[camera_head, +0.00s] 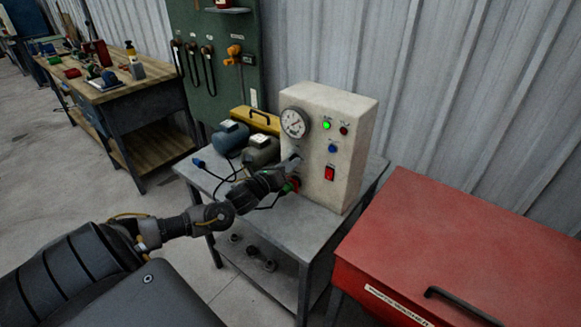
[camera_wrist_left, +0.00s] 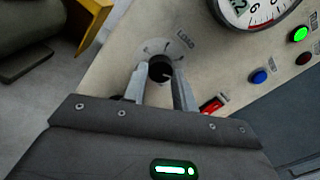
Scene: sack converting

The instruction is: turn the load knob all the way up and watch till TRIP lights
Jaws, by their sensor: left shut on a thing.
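The load knob (camera_wrist_left: 160,71) is a black round knob on the cream test panel (camera_head: 338,185), under the printed LOAD scale (camera_wrist_left: 172,47). My left gripper (camera_wrist_left: 160,88) has its two grey fingers on either side of the knob, shut on it. In the head view the left gripper (camera_head: 291,166) reaches the panel's front and hides the knob. A green lamp (camera_head: 326,125) is lit at the panel's top. The dark red lamp (camera_head: 344,130) beside it looks unlit; its label is too small to read. My right gripper is out of view.
The panel has a dial gauge (camera_head: 295,122), a blue button (camera_head: 332,148) and a red switch (camera_head: 329,173). It stands on a grey metal table (camera_head: 300,217) with motors (camera_head: 262,150) and cables at left. A red chest (camera_head: 470,235) stands close at right.

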